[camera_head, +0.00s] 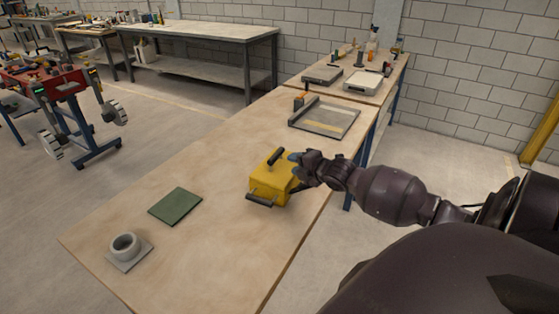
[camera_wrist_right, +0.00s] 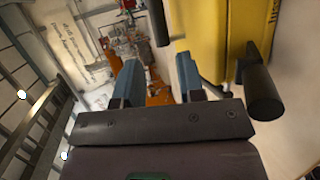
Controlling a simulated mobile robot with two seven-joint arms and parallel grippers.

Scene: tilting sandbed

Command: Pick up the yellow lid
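The yellow lid (camera_head: 270,181) looks like a boxy yellow piece with dark bar handles, resting on the wooden table (camera_head: 225,240). I cannot tell whether a separate box lies under it. My right gripper (camera_head: 295,158) is at its right rear side in the head view, partly in front of it. In the right wrist view, the yellow piece (camera_wrist_right: 215,35) and a dark handle (camera_wrist_right: 262,92) fill the right side. The two blue-grey fingers (camera_wrist_right: 158,82) stand apart, with only background between them. My left gripper is in neither view.
A green square plate (camera_head: 175,206) and a grey ring on a base (camera_head: 125,247) lie at the table's near left. A grey tray (camera_head: 325,117) lies behind the yellow piece. The table between is clear.

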